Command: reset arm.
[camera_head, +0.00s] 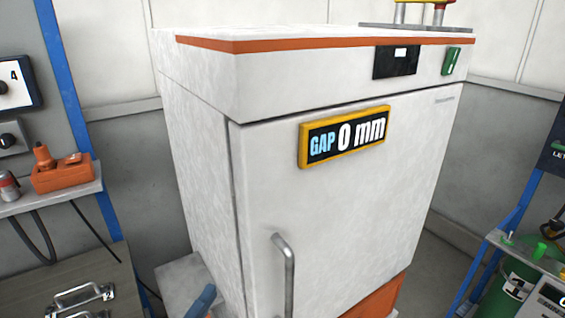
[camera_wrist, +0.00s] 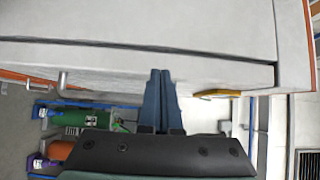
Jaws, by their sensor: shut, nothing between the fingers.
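My gripper (camera_wrist: 160,75) shows in the wrist view with its two blue fingers together and nothing between them. Its tips overlap the white cabinet (camera_wrist: 120,66) in the picture; I cannot tell whether they touch it. In the head view a blue fingertip of my gripper (camera_head: 200,302) shows at the bottom edge, left of the cabinet door (camera_head: 270,210); the rest of the arm is out of frame. The door looks closed, and the sign (camera_head: 345,136) on it reads "GAP 0 mm".
The door handle (camera_head: 284,270) sticks out at the lower left of the door. A shelf with an orange device (camera_head: 62,175) is at the left, above a drawer unit (camera_head: 70,280). A green cylinder (camera_head: 515,280) stands at the right. Floor room is mostly out of view.

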